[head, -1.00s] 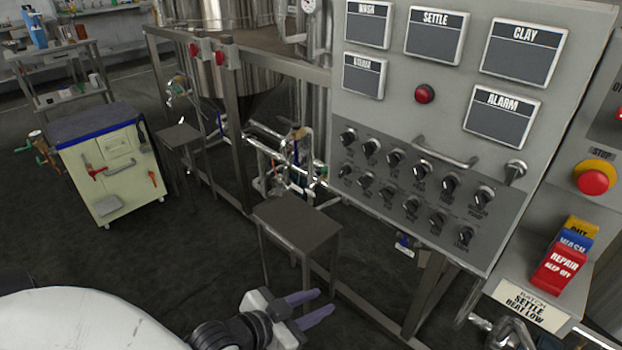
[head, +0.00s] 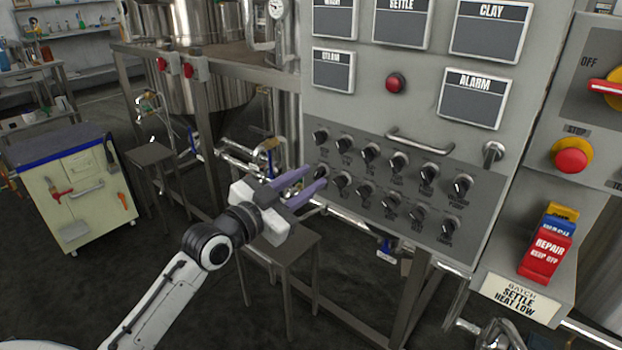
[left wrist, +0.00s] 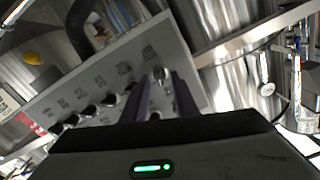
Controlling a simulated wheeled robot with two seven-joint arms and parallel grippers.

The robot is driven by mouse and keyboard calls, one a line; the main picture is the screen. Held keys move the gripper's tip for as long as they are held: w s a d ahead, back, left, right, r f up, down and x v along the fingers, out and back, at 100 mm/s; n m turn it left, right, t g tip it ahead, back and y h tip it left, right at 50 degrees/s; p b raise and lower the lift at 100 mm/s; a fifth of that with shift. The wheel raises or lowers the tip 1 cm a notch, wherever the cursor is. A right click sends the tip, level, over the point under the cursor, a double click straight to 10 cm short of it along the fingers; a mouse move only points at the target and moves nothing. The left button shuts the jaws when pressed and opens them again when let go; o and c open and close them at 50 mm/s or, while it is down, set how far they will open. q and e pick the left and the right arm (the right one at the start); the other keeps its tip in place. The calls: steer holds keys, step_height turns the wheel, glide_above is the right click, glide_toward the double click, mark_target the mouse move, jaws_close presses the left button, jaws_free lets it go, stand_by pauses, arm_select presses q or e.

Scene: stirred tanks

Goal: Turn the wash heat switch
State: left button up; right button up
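The grey control panel (head: 400,180) carries two rows of dark rotary switches with pale pointers. Their labels are too small to read, so I cannot tell which one is the wash heat switch. My left gripper (head: 317,177) is open, its two purple fingers pointing at the left end of the lower row. The leftmost lower switch (head: 320,170) shows between the fingertips. In the left wrist view a switch (left wrist: 161,76) shows between and beyond the fingers (left wrist: 160,90); I cannot tell whether they touch it. My right gripper is not in view.
A metal handle (head: 420,142) sticks out above the switches, with a red alarm button (head: 396,83) higher up. A red stop button (head: 571,160) and coloured tags (head: 548,247) are at the right.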

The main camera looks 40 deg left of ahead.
arm_select(q)
steer(key=shift+w+d, duration=0.1)
steer(key=shift+w, duration=0.7)
steer(key=shift+c, duration=0.6)
jaws_close()
